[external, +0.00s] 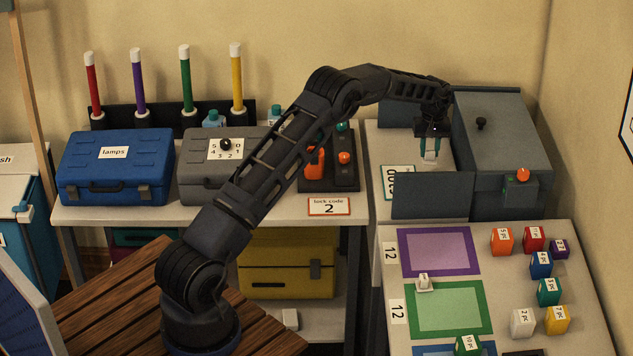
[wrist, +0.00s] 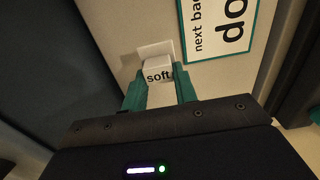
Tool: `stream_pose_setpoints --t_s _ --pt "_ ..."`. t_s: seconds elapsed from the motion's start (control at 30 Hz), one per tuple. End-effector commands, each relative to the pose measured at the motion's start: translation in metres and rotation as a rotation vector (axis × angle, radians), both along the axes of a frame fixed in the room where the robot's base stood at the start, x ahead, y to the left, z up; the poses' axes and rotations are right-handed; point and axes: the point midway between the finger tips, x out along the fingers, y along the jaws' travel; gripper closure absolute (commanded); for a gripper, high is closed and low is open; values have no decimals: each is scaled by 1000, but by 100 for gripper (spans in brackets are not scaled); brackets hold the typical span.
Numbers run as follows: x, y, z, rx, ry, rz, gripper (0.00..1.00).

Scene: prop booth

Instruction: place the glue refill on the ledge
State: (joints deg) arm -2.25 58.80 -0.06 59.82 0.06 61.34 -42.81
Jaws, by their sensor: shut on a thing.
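My gripper (external: 431,153) points down into the bay between grey panels at the back right. In the wrist view its teal fingers (wrist: 160,88) are shut on a small white block (wrist: 157,68) marked "soft". A white square plate (wrist: 154,49) shows just beyond the block; I cannot tell whether they are joined. Nothing in view is readably marked as glue refill. Two small bottles with teal caps, one at the left (external: 212,119) and one further right (external: 275,116), stand behind the grey case, apart from my gripper. I cannot tell which surface is the ledge.
A grey panel (external: 432,196) stands in front of my gripper, and a large grey cabinet (external: 503,130) stands right of it. A sign (external: 397,182) lies left. Coloured blocks sit on the front-right table.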

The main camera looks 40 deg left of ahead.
Motion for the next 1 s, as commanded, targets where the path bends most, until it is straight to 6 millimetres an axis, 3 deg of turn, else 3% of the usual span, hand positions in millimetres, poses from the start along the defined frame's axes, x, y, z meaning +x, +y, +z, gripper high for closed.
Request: stream_pose_setpoints --t_s 0.17,0.4,0.83,0.87,0.93,1.0 --pt "0 0 -11 0 1 0 97" --pt "0 0 -42 0 1 0 97" --pt "0 0 -48 1 1 0 97" --pt "0 0 -47 0 0 0 66" --pt "0 0 -47 0 0 0 52" --pt "0 0 -47 0 0 0 50"
